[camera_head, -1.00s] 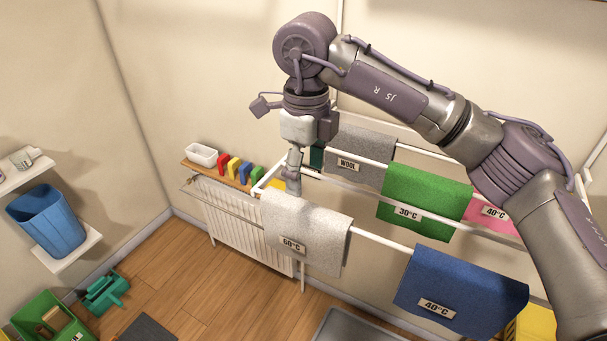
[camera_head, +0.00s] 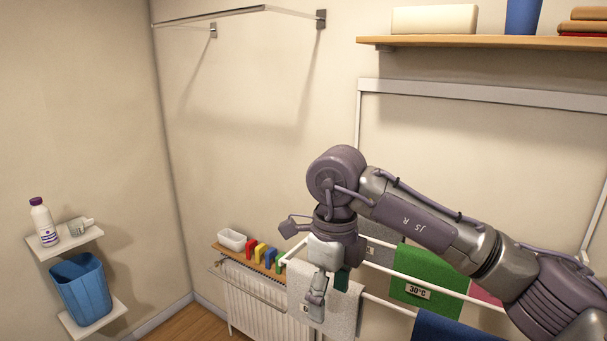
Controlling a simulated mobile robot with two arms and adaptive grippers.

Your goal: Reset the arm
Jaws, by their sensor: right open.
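My right arm comes in from the lower right, with its elbow bent and its wrist hanging down at the middle of the view. My right gripper (camera_head: 317,298) points downward in front of a light grey cloth (camera_head: 343,305) on the drying rack. It is open, and I see nothing held in it. I cannot tell whether it touches the cloth. My left gripper is out of view.
A green cloth (camera_head: 428,280) labelled 30°C and a blue cloth (camera_head: 450,328) hang on the rack. A small shelf with a white tub (camera_head: 232,239) and coloured pegs sits above a radiator (camera_head: 262,310). A blue bin (camera_head: 82,290) and a bottle (camera_head: 43,222) stand at left.

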